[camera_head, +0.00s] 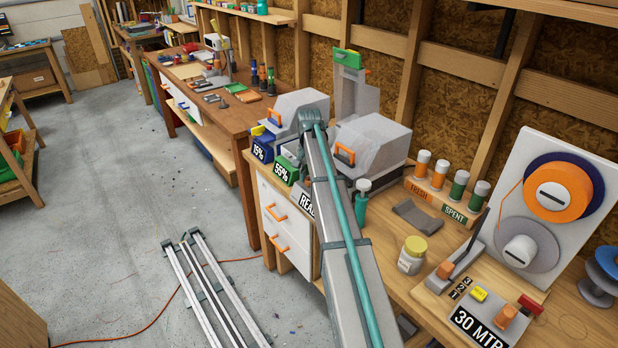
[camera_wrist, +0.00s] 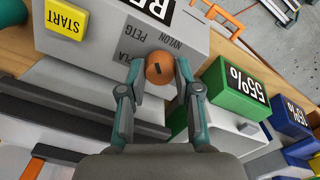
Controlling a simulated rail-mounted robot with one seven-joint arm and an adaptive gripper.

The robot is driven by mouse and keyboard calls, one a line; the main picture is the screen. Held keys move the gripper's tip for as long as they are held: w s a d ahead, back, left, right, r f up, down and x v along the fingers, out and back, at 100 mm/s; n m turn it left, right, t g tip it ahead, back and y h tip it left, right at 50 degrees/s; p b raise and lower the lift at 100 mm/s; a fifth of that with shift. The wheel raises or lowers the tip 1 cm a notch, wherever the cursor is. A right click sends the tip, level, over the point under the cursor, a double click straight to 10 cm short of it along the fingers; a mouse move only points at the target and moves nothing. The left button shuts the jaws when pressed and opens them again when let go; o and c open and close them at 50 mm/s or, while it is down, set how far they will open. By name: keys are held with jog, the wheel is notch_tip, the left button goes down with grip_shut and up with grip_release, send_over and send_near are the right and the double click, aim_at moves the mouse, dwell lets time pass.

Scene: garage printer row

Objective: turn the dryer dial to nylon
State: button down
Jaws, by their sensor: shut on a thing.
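In the wrist view the dryer's grey panel (camera_wrist: 110,35) carries the printed words PLA, PETG and NYLON beside an orange-brown dial (camera_wrist: 160,75). The PLA label is partly covered. My gripper (camera_wrist: 158,82) has one finger on each side of the dial and is shut on it. A short dark mark shows on the dial's face; which word it points at I cannot tell. A yellow START button (camera_wrist: 65,18) is on the same panel. In the head view my arm hides the gripper and dial; part of the dryer's READ label (camera_head: 308,205) shows.
A green 55% box (camera_wrist: 236,88) and a blue 15% box (camera_wrist: 290,116) stand close to the right of my gripper in the wrist view. In the head view a lidded jar (camera_head: 412,255) and a spool stand (camera_head: 545,190) are on the bench to the right.

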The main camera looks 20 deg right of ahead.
jog(key=m, duration=0.4)
jog(key=shift+m, duration=2.1)
jog(key=c, duration=0.8)
grip_release()
jog(key=shift+r, duration=0.1)
notch_tip(320, 180, up, 12)
